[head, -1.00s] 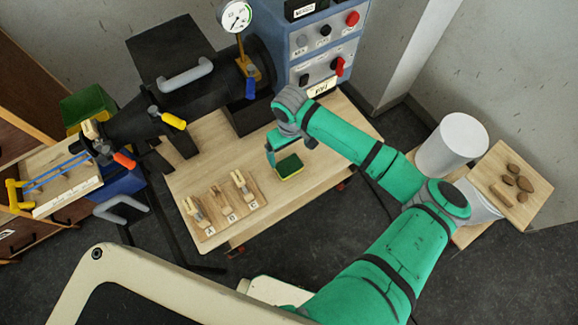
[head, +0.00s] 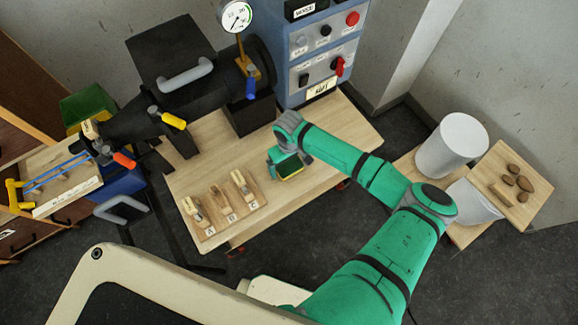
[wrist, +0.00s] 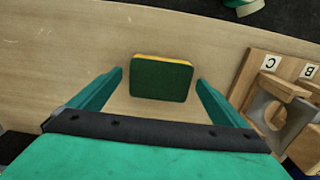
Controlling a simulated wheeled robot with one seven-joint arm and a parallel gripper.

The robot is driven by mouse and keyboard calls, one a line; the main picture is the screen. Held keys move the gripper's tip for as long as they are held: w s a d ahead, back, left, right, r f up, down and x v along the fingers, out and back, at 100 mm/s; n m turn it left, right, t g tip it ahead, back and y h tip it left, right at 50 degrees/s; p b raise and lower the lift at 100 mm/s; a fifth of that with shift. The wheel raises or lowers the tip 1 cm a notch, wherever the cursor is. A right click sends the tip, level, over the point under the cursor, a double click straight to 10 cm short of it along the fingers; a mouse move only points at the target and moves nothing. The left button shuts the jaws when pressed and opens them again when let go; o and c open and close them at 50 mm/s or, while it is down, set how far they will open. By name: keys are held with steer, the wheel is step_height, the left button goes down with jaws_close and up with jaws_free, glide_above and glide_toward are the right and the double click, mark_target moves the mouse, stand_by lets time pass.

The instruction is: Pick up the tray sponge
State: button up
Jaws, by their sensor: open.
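The sponge (wrist: 161,79), dark green on top with a yellow layer showing along one edge, lies flat on the wooden table. In the head view the sponge (head: 290,172) is partly hidden behind my gripper. My gripper (wrist: 159,77) is open, with one green finger to each side of the sponge in the wrist view. A gap shows between each finger and the sponge. In the head view my gripper (head: 284,163) is low over the table at the sponge.
A wooden board (head: 222,222) with several clips lettered on labels stands left of the sponge; it shows at the right of the wrist view (wrist: 248,75). A black machine and blue control box (head: 320,60) stand behind. The table's right part is clear.

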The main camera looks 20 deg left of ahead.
mark_target(289, 166)
steer(key=shift+c, duration=0.3)
steer(key=c, duration=1.1)
steer(key=shift+c, duration=0.2)
steer(key=shift+r, duration=0.55)
step_height(289, 166, up, 2)
steer(key=shift+s+r, duration=0.1)
steer(key=shift+r, duration=0.05)
steer(key=s+d+r, duration=0.3)
steer(key=s+r, duration=0.6)
steer(key=s, duration=0.4)
steer(key=shift+d+r, duration=0.3)
steer(key=shift+d, duration=0.1)
steer(key=shift+s, duration=0.2)
steer(key=shift+o, duration=0.7)
steer(key=shift+r, duration=0.1)
